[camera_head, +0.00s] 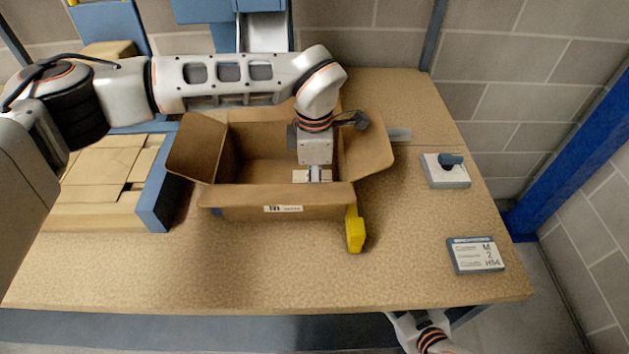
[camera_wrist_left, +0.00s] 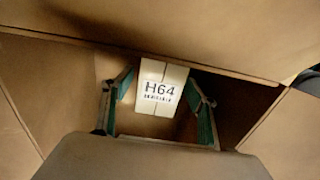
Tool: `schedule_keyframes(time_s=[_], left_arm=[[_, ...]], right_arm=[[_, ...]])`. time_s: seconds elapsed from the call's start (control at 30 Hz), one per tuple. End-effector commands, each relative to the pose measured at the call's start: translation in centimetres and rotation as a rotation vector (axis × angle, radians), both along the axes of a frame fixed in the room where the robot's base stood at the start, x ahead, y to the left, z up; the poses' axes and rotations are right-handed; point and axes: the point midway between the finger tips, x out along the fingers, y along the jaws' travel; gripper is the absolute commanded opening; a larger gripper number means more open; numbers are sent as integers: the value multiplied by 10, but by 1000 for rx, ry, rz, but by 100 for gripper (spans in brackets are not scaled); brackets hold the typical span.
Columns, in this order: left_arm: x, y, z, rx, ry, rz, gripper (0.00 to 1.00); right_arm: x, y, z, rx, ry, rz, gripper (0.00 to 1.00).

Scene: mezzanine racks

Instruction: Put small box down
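The small box (camera_wrist_left: 160,88), pale with an H64 label, lies inside an open cardboard carton (camera_head: 240,197) on the table. In the head view my left gripper (camera_head: 313,172) reaches down into the right part of the carton, over the small box. In the left wrist view the left gripper's (camera_wrist_left: 160,105) two green-padded fingers stand apart on either side of the small box, with narrow gaps showing. Whether the box rests fully on the carton floor is hard to tell. My right gripper is not in view; only part of that arm shows at the bottom.
Flat cartons (camera_head: 95,185) lie in a blue-edged holder at left. A yellow tape dispenser (camera_head: 355,232) touches the carton's front right. A grey device (camera_head: 446,170) and a label plate (camera_head: 476,256) sit at right. The table front is clear.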

Motion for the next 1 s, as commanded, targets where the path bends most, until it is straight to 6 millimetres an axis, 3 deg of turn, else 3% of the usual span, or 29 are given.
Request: schedule_keyframes(time_s=[0.43, 0.8, 1.0], left_arm=[[1, 0, 11, -1, -3, 0, 58], [1, 0, 83, 0, -4, 1, 58], [1, 0, 112, 0, -2, 0, 58]], right_arm=[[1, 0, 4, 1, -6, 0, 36], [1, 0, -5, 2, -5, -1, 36], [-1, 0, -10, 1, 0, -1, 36]])
